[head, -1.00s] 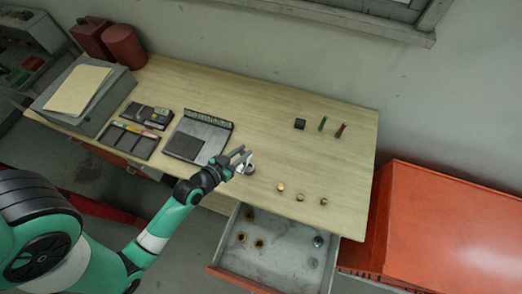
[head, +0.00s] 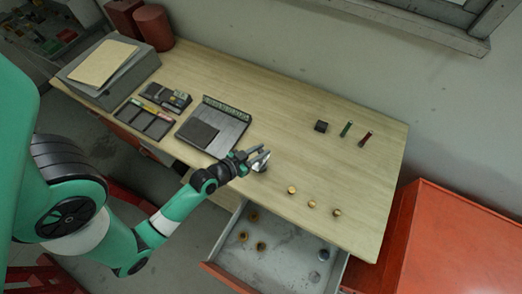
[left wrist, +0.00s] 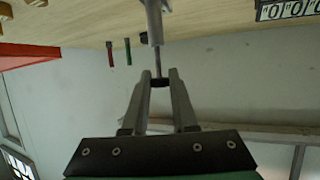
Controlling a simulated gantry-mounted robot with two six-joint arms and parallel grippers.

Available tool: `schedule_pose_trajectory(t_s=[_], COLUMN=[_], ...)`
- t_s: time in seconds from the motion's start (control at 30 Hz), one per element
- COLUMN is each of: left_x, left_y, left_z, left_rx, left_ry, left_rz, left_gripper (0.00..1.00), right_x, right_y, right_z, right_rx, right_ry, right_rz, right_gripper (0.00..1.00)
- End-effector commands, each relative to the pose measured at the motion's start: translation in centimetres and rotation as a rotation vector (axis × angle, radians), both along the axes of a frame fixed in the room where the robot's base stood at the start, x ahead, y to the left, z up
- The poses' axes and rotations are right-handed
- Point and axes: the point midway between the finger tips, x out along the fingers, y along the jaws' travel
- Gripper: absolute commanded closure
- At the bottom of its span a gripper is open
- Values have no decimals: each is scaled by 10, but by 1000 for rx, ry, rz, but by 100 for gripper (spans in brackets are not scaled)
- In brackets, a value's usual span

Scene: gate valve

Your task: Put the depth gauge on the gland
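My left gripper (head: 264,152) is over the front part of the bench, at a silvery metal piece (head: 261,165). In the left wrist view its two fingertips (left wrist: 160,78) stand a little apart, with a small dark piece (left wrist: 160,83) filling the gap. A thin rod runs from the dark piece toward a grey metal body (left wrist: 154,20), perhaps the valve part with the gland. The dark piece may be the depth gauge; I cannot tell for sure. The contact between rod and body is unclear. My right gripper is not in view.
A dark block (head: 320,126), a green pin (head: 346,129) and a red pin (head: 365,138) stand at the right. Brass pieces (head: 312,204) line the front edge. An open drawer (head: 280,262) juts out below. A grey plate (head: 226,125) and trays lie left.

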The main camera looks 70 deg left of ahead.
Motion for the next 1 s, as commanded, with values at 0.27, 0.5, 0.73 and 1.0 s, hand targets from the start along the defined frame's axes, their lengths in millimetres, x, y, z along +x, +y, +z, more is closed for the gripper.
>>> schedule_pose_trajectory(t_s=[0.27, 0.5, 0.73, 1.0], left_x=[0, 0, -37, -90], left_y=[0, 0, -15, -36], left_z=[0, 6, 16, 37], left_rx=[0, 1, -3, -5], left_ry=[0, 0, 2, 5], left_rz=[0, 0, 4, 12], left_gripper=[44, 44, 44, 44], right_x=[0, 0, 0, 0], right_y=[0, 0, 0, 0], right_z=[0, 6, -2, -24], right_rx=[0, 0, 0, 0], right_ry=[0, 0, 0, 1], right_rz=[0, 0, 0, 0], right_gripper=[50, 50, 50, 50])
